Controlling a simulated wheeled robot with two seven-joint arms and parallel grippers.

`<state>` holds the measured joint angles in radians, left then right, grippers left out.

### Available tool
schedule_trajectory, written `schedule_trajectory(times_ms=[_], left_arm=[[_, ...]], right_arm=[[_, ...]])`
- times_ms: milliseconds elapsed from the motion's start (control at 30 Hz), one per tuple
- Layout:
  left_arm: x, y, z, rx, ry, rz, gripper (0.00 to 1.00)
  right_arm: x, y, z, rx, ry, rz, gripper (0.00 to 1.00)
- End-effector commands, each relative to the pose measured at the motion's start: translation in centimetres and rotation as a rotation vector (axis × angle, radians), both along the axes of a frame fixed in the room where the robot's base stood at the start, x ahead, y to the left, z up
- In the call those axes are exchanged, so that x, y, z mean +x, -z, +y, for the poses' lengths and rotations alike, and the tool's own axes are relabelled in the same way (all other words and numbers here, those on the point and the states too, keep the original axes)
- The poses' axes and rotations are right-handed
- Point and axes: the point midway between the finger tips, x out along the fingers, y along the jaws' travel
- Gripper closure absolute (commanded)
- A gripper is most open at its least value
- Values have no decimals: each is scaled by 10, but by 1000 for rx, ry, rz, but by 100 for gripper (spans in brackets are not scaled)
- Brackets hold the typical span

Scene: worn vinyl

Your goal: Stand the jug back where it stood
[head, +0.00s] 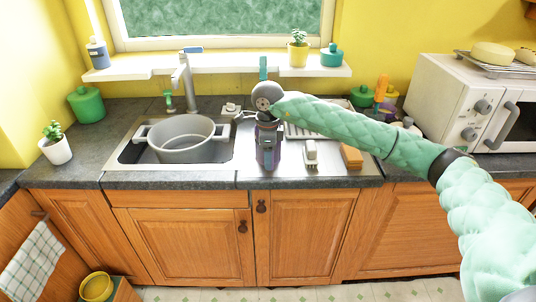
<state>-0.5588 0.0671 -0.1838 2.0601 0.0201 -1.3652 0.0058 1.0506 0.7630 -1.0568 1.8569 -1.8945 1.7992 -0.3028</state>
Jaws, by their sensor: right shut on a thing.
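My right arm comes in from the right, and its gripper (267,158) points down at the counter, just right of the sink basin. It is shut on a dark purple thing that appears to be the jug (279,149). The gripper and wrist cover most of the jug, so its handle and rim cannot be made out. The jug looks upright over the steel sink top, but I cannot tell whether its base touches the surface. My left gripper is out of view.
A grey pot (183,152) sits in the sink (130,152), below the faucet (181,80). A white brush (311,152) and a sponge (351,156) lie right of the jug. A drying rack (300,131) is behind. A microwave (452,100) stands at right. Counter (100,150) left of the sink is mostly clear.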

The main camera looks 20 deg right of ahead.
Motion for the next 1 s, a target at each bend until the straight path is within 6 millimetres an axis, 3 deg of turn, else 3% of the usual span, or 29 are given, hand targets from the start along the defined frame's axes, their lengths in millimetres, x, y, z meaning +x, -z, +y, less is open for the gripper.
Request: schedule_trajectory(times_ms=[333,367,500,1000], left_arm=[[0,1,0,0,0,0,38],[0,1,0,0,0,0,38],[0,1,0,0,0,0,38],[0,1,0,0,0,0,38]], right_arm=[[0,1,0,0,0,-1,100],[0,1,0,0,0,-1,43],[0,1,0,0,0,-1,20],[0,2,0,0,0,0,20]])
